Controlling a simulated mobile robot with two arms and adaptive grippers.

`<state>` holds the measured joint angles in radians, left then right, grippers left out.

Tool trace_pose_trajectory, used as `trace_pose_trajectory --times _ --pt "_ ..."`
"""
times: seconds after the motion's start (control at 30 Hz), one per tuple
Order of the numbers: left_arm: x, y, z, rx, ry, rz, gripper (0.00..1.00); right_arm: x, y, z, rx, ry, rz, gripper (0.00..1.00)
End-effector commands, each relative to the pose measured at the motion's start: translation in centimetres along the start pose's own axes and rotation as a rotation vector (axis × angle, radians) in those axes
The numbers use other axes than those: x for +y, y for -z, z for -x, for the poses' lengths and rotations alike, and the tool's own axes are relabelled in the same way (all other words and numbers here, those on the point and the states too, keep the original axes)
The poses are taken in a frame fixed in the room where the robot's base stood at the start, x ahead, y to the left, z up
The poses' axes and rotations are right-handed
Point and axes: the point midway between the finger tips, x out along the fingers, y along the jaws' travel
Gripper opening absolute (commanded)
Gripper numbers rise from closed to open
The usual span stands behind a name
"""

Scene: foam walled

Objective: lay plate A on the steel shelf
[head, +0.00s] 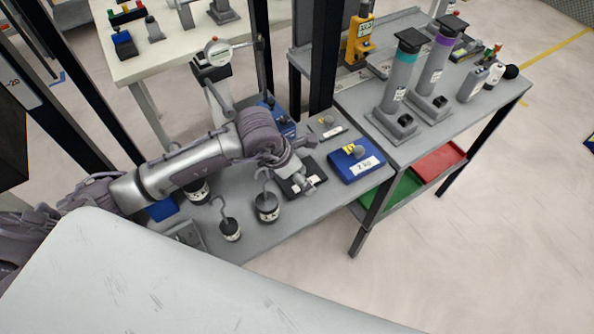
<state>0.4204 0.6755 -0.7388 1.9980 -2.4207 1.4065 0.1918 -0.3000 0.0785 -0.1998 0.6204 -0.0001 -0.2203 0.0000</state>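My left arm reaches in from the left, and its gripper (304,186) points down over a dark flat plate (318,172) on the grey steel surface (285,232). The gripper covers part of this plate. I cannot tell whether the fingers touch it or how far apart they are. A blue plate (345,170) with a white label reading "2 kg" lies just to the right, clear of the gripper. Another blue item (284,125) shows partly behind the wrist. No letter A is readable on any plate. My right gripper is not in view.
Dark hooked weights (267,209) stand near the front edge. A grey bench (440,130) at the right holds two tall cylinders (399,85), with green (392,198) and red (438,162) trays below. Black posts (322,60) rise behind the arm.

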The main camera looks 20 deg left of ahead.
Motion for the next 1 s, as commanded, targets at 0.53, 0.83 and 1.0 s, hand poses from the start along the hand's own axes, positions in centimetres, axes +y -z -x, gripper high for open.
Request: trace_pose_trajectory --times 0.53,0.83,1.0 --pt "0.1 -0.1 5.0 -0.004 -0.004 -0.002 1.0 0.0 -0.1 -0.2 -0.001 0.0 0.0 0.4" --pt "0.1 -0.1 10.7 -0.003 -0.002 -0.001 1.0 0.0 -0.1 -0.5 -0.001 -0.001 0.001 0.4" --pt "0.0 -0.1 12.0 -0.001 -0.001 0.0 1.0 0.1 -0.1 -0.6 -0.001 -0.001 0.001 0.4"
